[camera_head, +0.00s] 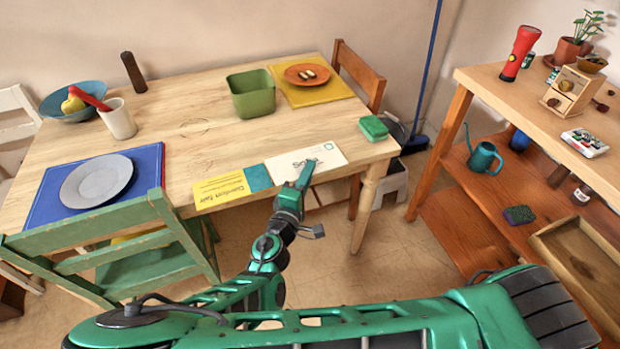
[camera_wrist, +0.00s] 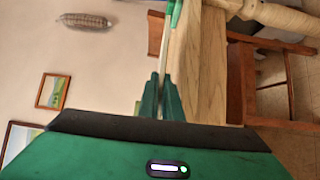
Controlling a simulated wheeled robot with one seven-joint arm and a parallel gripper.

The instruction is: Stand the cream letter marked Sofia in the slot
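The cream letter (camera_head: 328,158) lies level at the front edge of the table in the head view, with dark handwriting and a small green stamp mark. The writing is upside down and partly covered by my gripper. My gripper (camera_head: 306,172) reaches over the table's edge onto the letter. In the wrist view the letter (camera_wrist: 163,45) shows edge-on as a thin pale strip between the fingertips of my gripper (camera_wrist: 161,82), which look closed on it. Whether it touches the tabletop is hard to tell. I cannot make out a slot.
A yellow and teal flyer (camera_head: 222,190) lies left of the letter on the table (camera_head: 200,140). A green chair (camera_head: 120,250) stands at the front left. The wooden shelf unit (camera_head: 480,82) stands right, across open floor.

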